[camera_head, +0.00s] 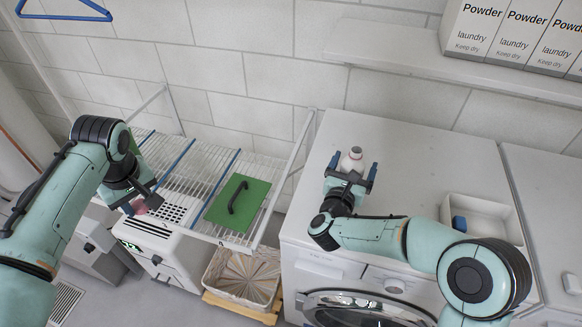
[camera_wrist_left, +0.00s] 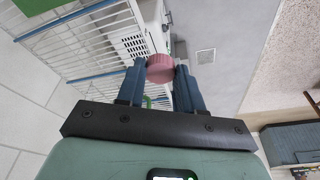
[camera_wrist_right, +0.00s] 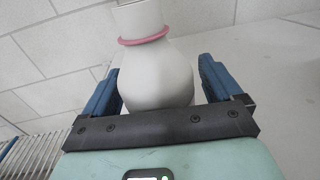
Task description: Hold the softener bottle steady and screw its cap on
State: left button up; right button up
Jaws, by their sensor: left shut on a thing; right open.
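The white softener bottle (camera_head: 352,162) stands upright on top of the white washing machine, towards the wall. In the right wrist view the bottle (camera_wrist_right: 158,78) has a rounded body and a pink ring round its neck; its top is cut off. My right gripper (camera_head: 354,171) is open with its blue fingers on either side of the bottle, gaps showing. The pink cap (camera_wrist_left: 160,68) is pinched between the fingertips of my left gripper (camera_wrist_left: 161,72). In the head view my left gripper (camera_head: 140,203) is over the wire rack's left part, well left of the bottle.
A wire drying rack (camera_head: 180,172) with a green panel (camera_head: 236,203) lies left of the washer. A wicker basket (camera_head: 241,277) stands below it. A white tray (camera_head: 483,206) with a blue item (camera_head: 459,223) sits right of the bottle. Powder boxes (camera_head: 520,35) stand on a shelf.

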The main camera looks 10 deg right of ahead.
jog(key=shift+c, duration=0.2)
jog(key=c, duration=1.1)
jog(key=shift+r, duration=0.1)
